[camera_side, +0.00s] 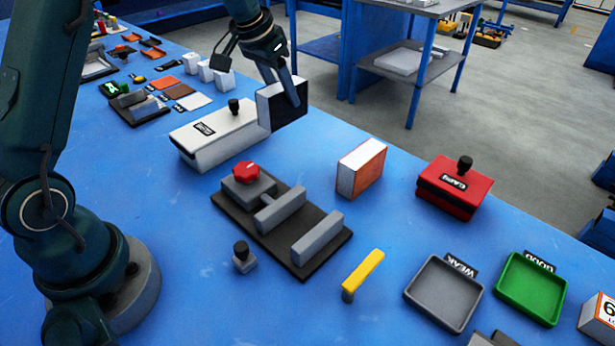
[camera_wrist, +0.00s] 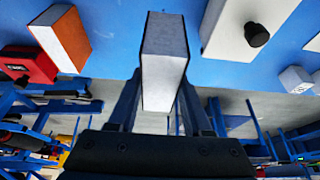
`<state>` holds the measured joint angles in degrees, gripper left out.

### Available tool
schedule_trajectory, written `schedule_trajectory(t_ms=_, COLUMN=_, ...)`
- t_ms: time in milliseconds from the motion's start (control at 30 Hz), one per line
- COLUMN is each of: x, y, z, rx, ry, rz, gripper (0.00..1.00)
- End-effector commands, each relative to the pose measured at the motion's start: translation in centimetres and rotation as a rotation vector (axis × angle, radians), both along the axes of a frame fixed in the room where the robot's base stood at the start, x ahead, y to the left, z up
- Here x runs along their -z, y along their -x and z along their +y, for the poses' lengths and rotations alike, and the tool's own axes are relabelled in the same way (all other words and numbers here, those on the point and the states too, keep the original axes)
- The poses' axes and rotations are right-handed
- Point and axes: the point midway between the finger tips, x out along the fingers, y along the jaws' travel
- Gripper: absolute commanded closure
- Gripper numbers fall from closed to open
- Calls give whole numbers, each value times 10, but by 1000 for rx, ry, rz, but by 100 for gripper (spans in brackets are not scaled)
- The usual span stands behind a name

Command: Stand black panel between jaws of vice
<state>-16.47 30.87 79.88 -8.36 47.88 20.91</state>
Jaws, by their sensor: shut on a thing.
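The black panel (camera_side: 287,107) is upright in my gripper (camera_side: 289,92), at the right end of the long white box in the side view. Its pale core edge (camera_wrist: 165,80) faces the wrist camera. My gripper is shut on it, with a finger on each side in the wrist view (camera_wrist: 160,112). I cannot tell whether its bottom touches the table. The vice (camera_side: 332,244) lies nearer the side camera, with a dark base, a red knob (camera_side: 246,172) and two grey jaws (camera_side: 280,208) (camera_side: 317,238). The gap between the jaws is empty.
The white box (camera_side: 215,135) with a black knob is close left of the panel. An orange-sided panel (camera_side: 361,168) stands right of the vice, with a red box (camera_side: 451,187) beyond. A yellow-topped piece (camera_side: 362,274), grey tray (camera_side: 444,293) and green tray (camera_side: 531,288) lie nearer.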

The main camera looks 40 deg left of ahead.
Motion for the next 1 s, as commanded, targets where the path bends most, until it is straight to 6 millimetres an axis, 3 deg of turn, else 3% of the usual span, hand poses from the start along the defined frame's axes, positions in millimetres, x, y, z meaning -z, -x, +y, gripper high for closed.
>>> schedule_trajectory(t_ms=200, x=-23, y=19, z=33, rx=-5, ry=0, rz=-3, gripper=100)
schedule_trajectory(t_ms=433, x=-31, y=26, z=45, rx=-37, ry=0, rz=-2, gripper=100)
schedule_trajectory(t_ms=600, x=-22, y=37, z=47, rx=-195, ry=1, rz=1, gripper=100)
schedule_trajectory(t_ms=767, x=-16, y=49, z=14, rx=-298, ry=-2, rz=0, gripper=100)
schedule_trajectory(t_ms=1000, x=-14, y=78, z=-69, rx=-307, ry=-2, rz=-3, gripper=100)
